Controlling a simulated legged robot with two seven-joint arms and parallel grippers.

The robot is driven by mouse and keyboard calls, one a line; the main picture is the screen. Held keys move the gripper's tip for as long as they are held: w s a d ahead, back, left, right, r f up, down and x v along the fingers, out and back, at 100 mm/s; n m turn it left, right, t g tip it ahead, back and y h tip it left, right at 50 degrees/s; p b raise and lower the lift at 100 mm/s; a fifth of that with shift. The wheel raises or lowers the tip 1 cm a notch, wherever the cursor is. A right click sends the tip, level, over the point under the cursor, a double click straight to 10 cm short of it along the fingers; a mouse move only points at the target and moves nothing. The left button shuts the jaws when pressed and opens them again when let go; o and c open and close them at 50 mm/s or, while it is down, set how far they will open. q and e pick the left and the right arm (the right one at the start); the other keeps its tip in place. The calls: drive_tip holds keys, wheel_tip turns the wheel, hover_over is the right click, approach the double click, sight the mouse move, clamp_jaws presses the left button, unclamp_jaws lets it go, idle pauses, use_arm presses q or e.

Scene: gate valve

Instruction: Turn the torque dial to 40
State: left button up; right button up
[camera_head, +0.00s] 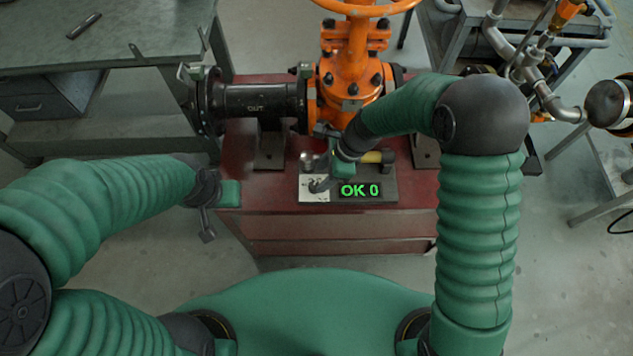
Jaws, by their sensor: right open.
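A dark plate with a pale left section (313,196) lies on the red bench (330,225), in front of the orange valve. Its display (360,190) reads "OK 0" in green. My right gripper (319,177) is open, just over the plate's left part beside the display. The torque dial cannot be made out clearly; my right gripper and wrist cover that area. I cannot tell whether the fingers touch anything. My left gripper (207,222) hangs by the bench's left edge, away from the plate; its jaw opening is unclear.
The orange gate valve (350,70) and its black pipe (262,100) stand behind the plate. A yellow-handled tool (374,157) lies at the plate's back. A grey worktable (120,35) is at left; metal pipes (545,95) are at right.

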sight(314, 185)
drive_tip(key=x, duration=0.4)
drive_tip(key=shift+s+a+f+b, duration=0.15)
drive_tip(key=shift+a+b, duration=0.1)
drive_tip(key=shift+b, duration=0.05)
drive_tip(key=shift+d+f, duration=0.1)
drive_tip(key=shift+f, duration=0.1)
drive_tip(key=shift+c, duration=0.3)
clamp_jaws()
